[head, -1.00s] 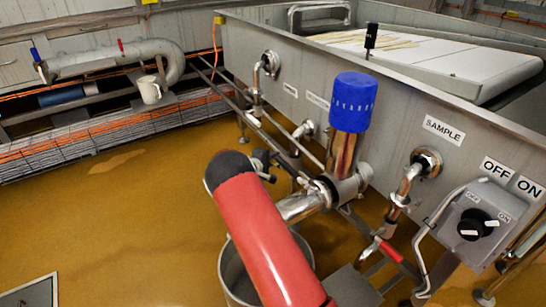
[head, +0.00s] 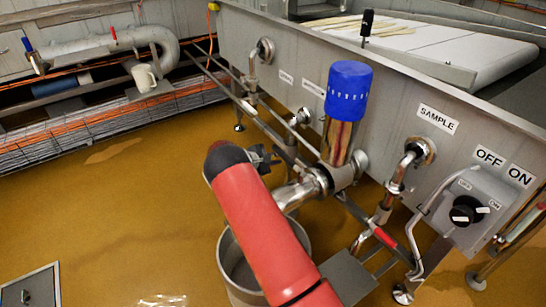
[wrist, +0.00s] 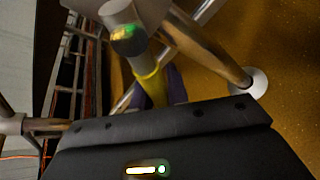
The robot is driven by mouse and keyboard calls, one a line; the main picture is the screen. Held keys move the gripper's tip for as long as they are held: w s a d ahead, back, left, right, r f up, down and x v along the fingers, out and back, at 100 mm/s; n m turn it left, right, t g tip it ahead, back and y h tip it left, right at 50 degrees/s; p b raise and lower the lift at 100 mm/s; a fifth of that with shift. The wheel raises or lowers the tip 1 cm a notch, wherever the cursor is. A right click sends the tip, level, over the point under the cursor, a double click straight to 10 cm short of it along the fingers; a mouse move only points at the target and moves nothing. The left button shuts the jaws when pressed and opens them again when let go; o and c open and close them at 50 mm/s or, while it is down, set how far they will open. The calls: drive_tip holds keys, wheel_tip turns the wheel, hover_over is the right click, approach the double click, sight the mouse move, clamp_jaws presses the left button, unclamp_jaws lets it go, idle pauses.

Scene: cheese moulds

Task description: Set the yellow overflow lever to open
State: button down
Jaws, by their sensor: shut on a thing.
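The yellow lever (wrist: 153,85) shows in the wrist view as a yellow sleeve below a round metal pipe end with a greenish glint. My gripper (wrist: 157,92) is shut on it, with a purple finger partly visible beside it; the black gripper body hides the lower part of the grip. In the head view my gripper (head: 264,158) is a small dark shape beyond my red arm, left of the steel valve pipe with the blue cap (head: 348,92). I cannot make out the lever in the head view.
A steel bucket (head: 228,252) stands on the floor behind my arm. The steel vat (head: 390,95) has a SAMPLE pipe with a red-handled valve (head: 384,238) and an OFF/ON switch box (head: 468,210). A white mug (head: 143,77) sits at the back left. The left floor is mostly clear.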

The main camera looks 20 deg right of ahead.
drive_tip(key=shift+s+f, duration=0.1)
idle(0.4)
drive_tip(key=c, duration=1.4)
unclamp_jaws()
drive_tip(key=shift+o, duration=0.2)
drive_tip(key=v, duration=0.7)
drive_tip(key=shift+a, duration=0.3)
drive_tip(key=shift+s, duration=0.1)
